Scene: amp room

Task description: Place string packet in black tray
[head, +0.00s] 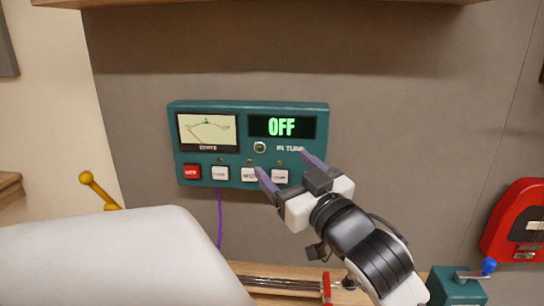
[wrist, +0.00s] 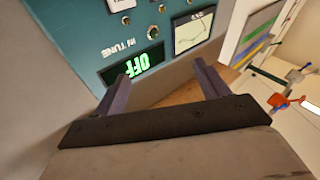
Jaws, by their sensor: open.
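I cannot make out a string packet or a black tray in either view. My gripper (head: 282,163) is open, its two purple-grey fingers apart, in front of the lower right part of a teal tuner box in the head view. In the wrist view my gripper (wrist: 161,71) shows nothing between its fingers, and the tuner's green OFF display lies beyond them. I cannot tell whether a fingertip touches the box.
The teal tuner box (head: 222,154) is on the grey wall, with a dial, a red button and several white buttons. A wooden bench (head: 262,270) lies below. A red guitar-like object (head: 515,225) and a teal block (head: 455,287) are at right.

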